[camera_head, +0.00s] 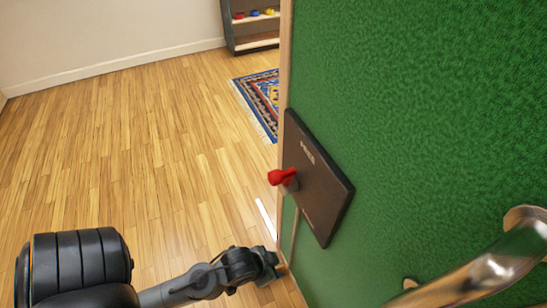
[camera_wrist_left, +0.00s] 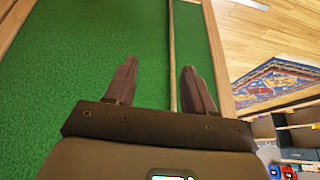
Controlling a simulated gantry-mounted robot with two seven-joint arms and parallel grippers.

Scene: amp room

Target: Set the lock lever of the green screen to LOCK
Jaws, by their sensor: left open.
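The green screen (camera_head: 430,90) stands on the right in the head view and fills much of the left wrist view (camera_wrist_left: 80,55). A dark plate (camera_head: 322,190) is mounted near its wood-framed left edge. The red lock lever (camera_head: 283,178) sticks out to the left from this plate. The lettering on the plate is too small to read. My left gripper (camera_head: 275,264) is below the lever, apart from it, near the screen's lower edge. Its two fingers (camera_wrist_left: 158,75) are spread and empty before the green panel. The lever does not show in the left wrist view. My right gripper is not in view.
A shiny metal handle (camera_head: 490,269) sits at the lower right of the screen. A patterned rug (camera_head: 262,98) and a dark shelf (camera_head: 252,28) with small coloured items lie behind it. The wooden floor (camera_head: 130,150) left of the screen is clear.

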